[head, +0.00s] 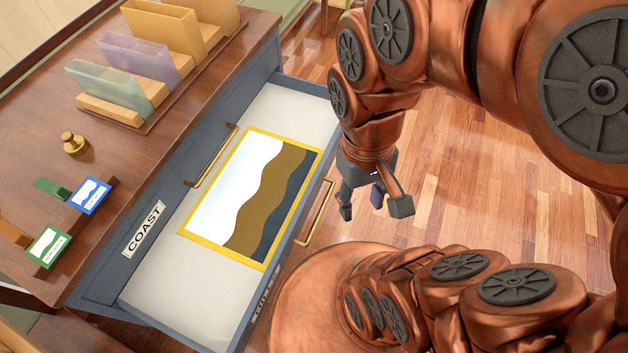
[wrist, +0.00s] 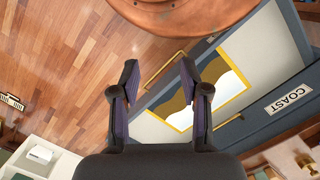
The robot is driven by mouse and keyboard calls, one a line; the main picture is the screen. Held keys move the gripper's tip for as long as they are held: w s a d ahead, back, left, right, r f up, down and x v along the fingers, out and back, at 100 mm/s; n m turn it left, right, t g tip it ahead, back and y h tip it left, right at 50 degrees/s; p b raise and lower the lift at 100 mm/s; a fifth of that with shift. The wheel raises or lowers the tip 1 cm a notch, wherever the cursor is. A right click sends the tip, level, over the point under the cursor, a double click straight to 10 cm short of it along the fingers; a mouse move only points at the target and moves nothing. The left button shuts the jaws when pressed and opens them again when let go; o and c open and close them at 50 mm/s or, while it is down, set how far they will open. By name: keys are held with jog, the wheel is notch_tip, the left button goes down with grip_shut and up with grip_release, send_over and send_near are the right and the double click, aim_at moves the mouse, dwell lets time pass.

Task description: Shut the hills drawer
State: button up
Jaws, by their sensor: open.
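The hills drawer (head: 160,293) is pulled open, below the closed drawer labelled COAST (head: 143,230). Its front faces right and its label is seen edge-on, hard to read. A yellow-framed picture of brown and dark hills (head: 265,200) lies inside; it also shows in the wrist view (wrist: 222,85). The drawer's brass handle (head: 316,213) sticks out from the front. My gripper (head: 373,207) is open and empty, to the right of the handle in the head view. In the wrist view the handle (wrist: 163,70) appears between the open fingertips (wrist: 159,68); contact cannot be told.
The cabinet top (head: 40,130) carries a rack with several coloured folders (head: 130,65), a brass weight (head: 75,143) and small green and blue cards (head: 90,195). The COAST drawer has its own brass handle (head: 212,156). Wooden floor (head: 470,190) on the right is clear.

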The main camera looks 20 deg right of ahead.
jog(key=shift+w+a+f, duration=0.15)
jog(key=shift+f, duration=0.15)
jog(key=shift+c, duration=0.7)
jog(key=w+a+f+m+y+b, duration=0.1)
jog(key=w+b, duration=0.1)
jog(key=w+a+f+m+g+y+b, duration=0.1)
jog(key=w+a+f+y+b, duration=0.1)
jog(key=shift+f+m, duration=0.3)
jog(key=shift+m, duration=0.1)
grip_shut()
jog(key=w+d+f+m+t+y+b, duration=0.1)
jog(key=w+f+m+y+b, duration=0.2)
jog(key=w, duration=0.3)
jog(key=w+d+f+m+t+y+b, duration=0.1)
jog(key=w+d+f+m+y+b, duration=0.1)
jog(key=w+f+m+y+b, duration=0.3)
jog(key=w+d+f+m+y+b, duration=0.1)
jog(key=w+m+b, duration=0.1)
jog(key=w, duration=0.5)
jog(key=w+d+f+m+t+b, duration=0.3)
jog(key=d+f+m+t+b, duration=0.35)
jog(key=d, duration=0.85)
jog(key=w+d+f+m+t+b, duration=0.25)
jog(key=d+f+m+t, duration=0.5)
jog(key=d+f, duration=0.6)
jog(key=r+b+x, duration=0.2)
jog(key=x, duration=1.1)
jog(key=shift+y, duration=0.4)
